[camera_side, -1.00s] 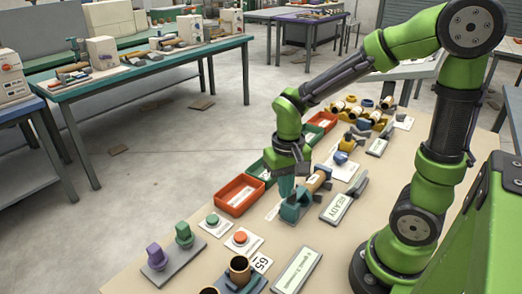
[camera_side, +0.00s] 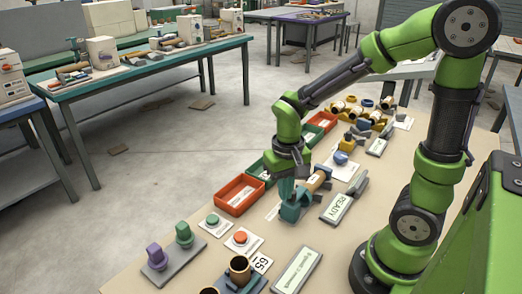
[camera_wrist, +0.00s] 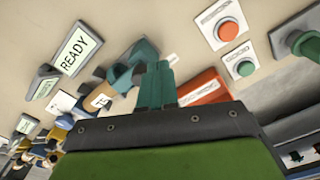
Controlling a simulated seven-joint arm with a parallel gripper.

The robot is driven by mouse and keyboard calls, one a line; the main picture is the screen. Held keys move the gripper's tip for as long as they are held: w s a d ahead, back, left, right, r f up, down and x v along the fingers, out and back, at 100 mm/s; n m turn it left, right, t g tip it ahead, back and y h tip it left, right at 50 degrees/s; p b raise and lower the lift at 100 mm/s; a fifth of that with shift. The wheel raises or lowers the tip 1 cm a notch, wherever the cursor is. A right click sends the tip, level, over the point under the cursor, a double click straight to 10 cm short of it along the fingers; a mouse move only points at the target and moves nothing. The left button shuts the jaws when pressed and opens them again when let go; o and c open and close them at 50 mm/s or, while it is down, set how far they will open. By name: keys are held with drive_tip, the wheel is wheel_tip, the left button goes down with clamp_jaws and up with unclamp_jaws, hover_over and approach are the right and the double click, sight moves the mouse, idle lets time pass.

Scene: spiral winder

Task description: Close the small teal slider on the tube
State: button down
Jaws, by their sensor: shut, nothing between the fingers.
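A tan tube (camera_side: 316,180) lies in a holder next to the READY display. A teal part (camera_side: 293,211), which looks like the slider, stands at the tube's near end; it also shows in the wrist view (camera_wrist: 136,58). My gripper (camera_side: 286,194) has teal fingers, shut and empty, pointing down just beside the teal part on its left. In the wrist view my fingers (camera_wrist: 157,84) are together and overlap the teal part's edge, so I cannot tell whether they touch it. The slider's exact position along the tube is partly hidden by my fingers.
A READY display (camera_side: 341,207) stands right of the tube. A red tray (camera_side: 239,195) lies to the left. An orange button (camera_side: 240,238), a green button (camera_side: 212,220) and purple and green knobs (camera_side: 157,256) are nearer the camera. More fixtures stand farther back.

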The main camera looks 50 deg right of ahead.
drive_tip(key=shift+f, duration=1.95)
drive_tip(key=shift+d, duration=1.75)
drive_tip(key=shift+a, duration=0.45)
drive_tip(key=shift+a, duration=0.25)
wheel_tip(320, 180, up, 7)
idle(1.0)
wheel_tip(320, 180, up, 11)
drive_tip(key=n+t+y, duration=0.2)
drive_tip(key=t, duration=0.5)
hover_over(288, 206)
drive_tip(key=s+a, duration=0.4)
drive_tip(key=a, duration=0.1)
drive_tip(key=shift+a, duration=0.1)
